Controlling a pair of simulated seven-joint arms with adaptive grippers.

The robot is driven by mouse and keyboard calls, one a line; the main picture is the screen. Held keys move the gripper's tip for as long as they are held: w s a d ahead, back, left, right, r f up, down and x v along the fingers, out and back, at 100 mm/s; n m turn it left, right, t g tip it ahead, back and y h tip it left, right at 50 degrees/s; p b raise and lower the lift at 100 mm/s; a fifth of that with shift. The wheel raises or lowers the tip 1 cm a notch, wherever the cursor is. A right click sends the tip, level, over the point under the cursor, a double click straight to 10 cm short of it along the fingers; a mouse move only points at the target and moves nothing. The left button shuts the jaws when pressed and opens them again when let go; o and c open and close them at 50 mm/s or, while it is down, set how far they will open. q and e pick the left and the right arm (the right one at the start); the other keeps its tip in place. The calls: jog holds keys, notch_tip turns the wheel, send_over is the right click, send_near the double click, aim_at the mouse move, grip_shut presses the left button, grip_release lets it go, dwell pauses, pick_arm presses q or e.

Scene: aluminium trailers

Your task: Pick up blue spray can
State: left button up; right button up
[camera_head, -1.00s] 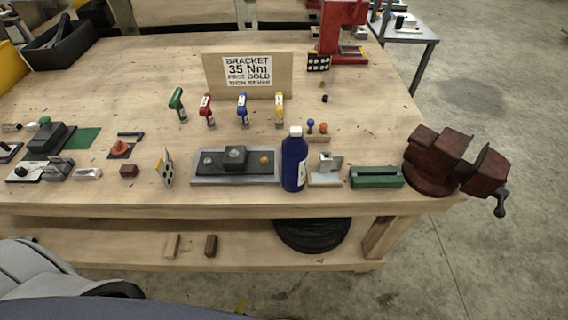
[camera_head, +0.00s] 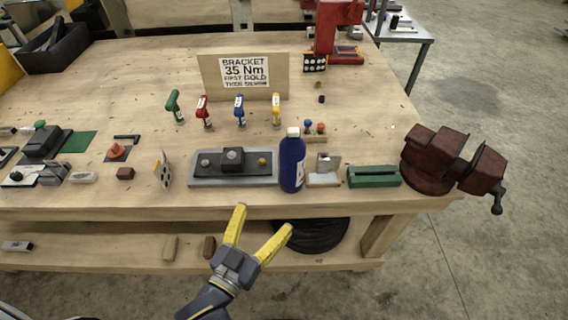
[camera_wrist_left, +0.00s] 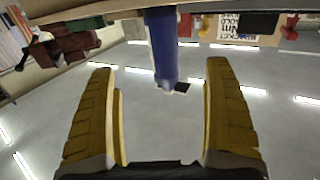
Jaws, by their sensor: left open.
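The blue spray can (camera_head: 291,168), a dark blue bottle shape with a white cap, stands upright near the front edge of the workbench in the head view. My left gripper (camera_head: 265,218), with yellow fingers, is open and empty in front of the bench edge, below and a little left of the can. In the left wrist view the can (camera_wrist_left: 163,45) appears upside down beyond the gap between my open fingers (camera_wrist_left: 158,68), apart from them. My right gripper is not in view.
A grey plate with a dark block (camera_head: 233,168) is close left of the can. A small metal-and-wood fixture (camera_head: 324,178) is close right, then a green block (camera_head: 374,176) and a red vise (camera_head: 440,160). A bracket sign (camera_head: 245,75) stands behind.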

aim_at(286, 172)
pick_arm(q)
jog(key=w+d+r, duration=0.1)
jog(key=w, duration=0.2)
jog(key=w+d, duration=0.1)
jog(key=w, duration=0.3)
jog(key=w+d+r, duration=0.1)
jog(key=w, duration=0.3)
jog(key=shift+d+r, duration=0.35)
jog(key=shift+d, duration=0.05)
jog(key=shift+x, duration=2.55)
jog(key=shift+d, duration=0.1)
jog(key=shift+c, duration=0.2)
jog(key=shift+r, duration=0.1)
jog(key=c, duration=1.6)
